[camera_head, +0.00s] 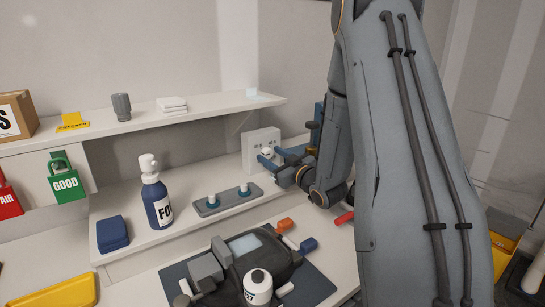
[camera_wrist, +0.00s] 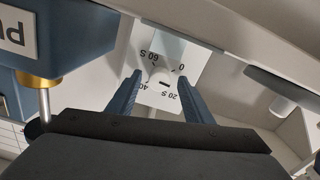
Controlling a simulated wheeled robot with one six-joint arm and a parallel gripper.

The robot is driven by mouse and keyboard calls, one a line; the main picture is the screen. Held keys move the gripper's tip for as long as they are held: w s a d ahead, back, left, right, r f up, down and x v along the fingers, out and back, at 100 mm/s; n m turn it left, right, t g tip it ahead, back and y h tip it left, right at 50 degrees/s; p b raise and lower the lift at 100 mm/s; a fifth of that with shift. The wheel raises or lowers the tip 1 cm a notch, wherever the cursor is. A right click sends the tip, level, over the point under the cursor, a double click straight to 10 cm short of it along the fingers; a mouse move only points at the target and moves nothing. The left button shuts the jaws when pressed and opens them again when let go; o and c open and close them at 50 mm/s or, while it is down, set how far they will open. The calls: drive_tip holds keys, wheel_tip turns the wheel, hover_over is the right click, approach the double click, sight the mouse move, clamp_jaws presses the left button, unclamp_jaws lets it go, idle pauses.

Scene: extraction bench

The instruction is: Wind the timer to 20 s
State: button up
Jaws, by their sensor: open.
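The timer (camera_head: 259,139) is a white upright box at the back of the bench, with a pale round knob (camera_head: 267,152) on its front. In the wrist view its white dial plate (camera_wrist: 185,65) appears upside down with the marks 0, 20 S, 40 and 60 S around the knob (camera_wrist: 161,76). A short dark mark shows just below the knob in that view; I cannot tell the exact setting. My gripper (camera_wrist: 162,80) is open, one blue finger on each side of the knob, with gaps visible. In the head view my gripper (camera_head: 270,160) is at the timer's front.
A shelf (camera_head: 200,119) runs above the timer. A dark device (camera_head: 262,252) lies on a mat in front. A blue block (camera_wrist: 60,35) is close in the wrist view.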

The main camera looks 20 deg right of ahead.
drive_tip(key=c, duration=1.1)
drive_tip(key=shift+o, duration=0.2)
drive_tip(key=o, duration=1.1)
drive_tip(key=shift+c, duration=0.2)
drive_tip(key=shift+s, duration=0.1)
drive_tip(key=s, duration=0.2)
drive_tip(key=s+d+b, duration=0.1)
drive_tip(key=s, duration=0.2)
drive_tip(key=s+b, duration=0.1)
drive_tip(key=s, duration=0.1)
drive_tip(key=shift+s+d, duration=0.25)
drive_tip(key=shift+s, duration=0.05)
